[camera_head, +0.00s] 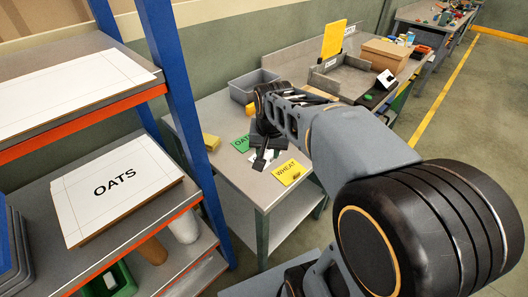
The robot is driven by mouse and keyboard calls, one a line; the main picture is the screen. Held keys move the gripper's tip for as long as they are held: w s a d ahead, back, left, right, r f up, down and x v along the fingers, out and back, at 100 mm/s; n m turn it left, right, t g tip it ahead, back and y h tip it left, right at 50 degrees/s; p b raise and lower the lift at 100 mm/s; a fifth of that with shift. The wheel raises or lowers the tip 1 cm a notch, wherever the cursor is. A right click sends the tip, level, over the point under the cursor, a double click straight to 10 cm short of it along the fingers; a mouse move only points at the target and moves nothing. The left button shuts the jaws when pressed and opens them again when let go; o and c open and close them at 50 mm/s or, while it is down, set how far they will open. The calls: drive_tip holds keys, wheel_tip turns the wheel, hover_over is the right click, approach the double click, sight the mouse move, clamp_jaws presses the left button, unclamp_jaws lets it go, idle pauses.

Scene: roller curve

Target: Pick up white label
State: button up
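My gripper (262,160) points down over the near end of the grey worktable (235,177), just left of a yellow card (291,173) reading "WHEAT". A green card (240,143) lies on its left, its lettering partly covered by my gripper. Small white patches (252,156) show around the fingers, perhaps a white label mostly hidden beneath them. I cannot tell whether the fingers touch it or hold anything.
A shelf rack with a blue post (178,95) stands close on the left, carrying a white-topped "OATS" board (75,205). Open floor lies to the right.

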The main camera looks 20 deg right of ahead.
drive_tip(key=w+d+f+m+g+p, duration=0.1)
drive_tip(key=w+d+f+m+g, duration=0.1)
drive_tip(key=w+d+m, duration=0.7)
drive_tip(key=shift+n, duration=0.9)
drive_tip(key=w+f, duration=0.1)
drive_tip(key=f, duration=0.1)
drive_tip(key=a+f, duration=0.1)
drive_tip(key=f, duration=0.2)
drive_tip(key=w+f+p, duration=0.1)
drive_tip(key=f, duration=0.2)
drive_tip(key=shift+w+a+f, duration=0.15)
drive_tip(key=shift+w, duration=0.2)
drive_tip(key=shift+a+f+p, duration=0.1)
drive_tip(key=shift+f+p, duration=0.8)
drive_tip(key=shift+f, duration=2.15)
clamp_jaws()
